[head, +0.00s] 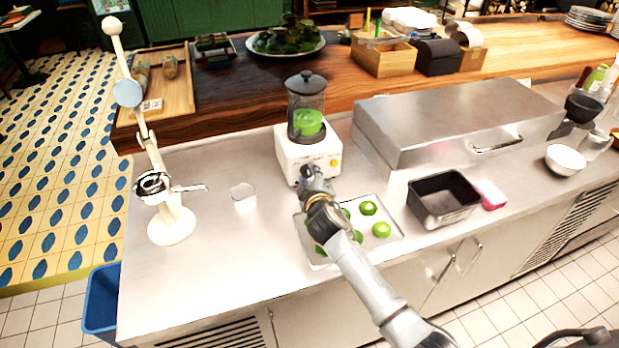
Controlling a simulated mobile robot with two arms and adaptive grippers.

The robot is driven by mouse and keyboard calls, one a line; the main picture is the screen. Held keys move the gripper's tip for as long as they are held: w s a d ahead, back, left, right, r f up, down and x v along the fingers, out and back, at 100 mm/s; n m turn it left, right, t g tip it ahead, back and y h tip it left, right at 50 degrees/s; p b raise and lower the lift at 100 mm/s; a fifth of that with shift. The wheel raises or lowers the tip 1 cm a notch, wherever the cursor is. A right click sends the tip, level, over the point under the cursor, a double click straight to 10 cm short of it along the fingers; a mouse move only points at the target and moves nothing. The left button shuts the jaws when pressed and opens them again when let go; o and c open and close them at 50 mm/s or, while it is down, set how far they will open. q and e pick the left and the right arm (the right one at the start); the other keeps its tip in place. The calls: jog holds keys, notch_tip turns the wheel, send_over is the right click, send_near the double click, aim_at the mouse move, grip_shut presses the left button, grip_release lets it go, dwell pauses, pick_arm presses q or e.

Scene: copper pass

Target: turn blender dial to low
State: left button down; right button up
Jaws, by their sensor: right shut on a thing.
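The blender (291,150) stands on the steel counter, with a white base, a clear jar holding green contents and a dark lid. My right gripper (310,172) reaches the front of the base from below and is shut on the dial there. The dial itself is hidden behind the gripper, so its setting cannot be read. A small yellow spot shows on the base just right of the gripper. My left gripper is not in view.
A tray (395,247) of limes (381,230) lies under my right arm. A clear glass (243,196) and a white lever press (171,224) stand to the left. A black pan (443,199), pink item (489,194) and steel box (455,115) are to the right.

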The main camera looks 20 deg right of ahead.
jog(key=n+h+b, duration=0.1)
jog(key=n, duration=0.1)
jog(key=n+t+b, duration=0.1)
jog(key=n+b, duration=0.1)
jog(key=shift+a+f+h, duration=0.15)
jog(key=shift+f+h, duration=0.2)
jog(key=shift+h, duration=0.05)
jog(key=n+t+h+b, duration=0.1)
jog(key=n+b, duration=0.2)
jog(key=n, duration=0.1)
jog(key=shift+a+n, duration=0.1)
jog(key=shift+n, duration=0.2)
jog(key=o, duration=1.2)
jog(key=shift+c, duration=0.2)
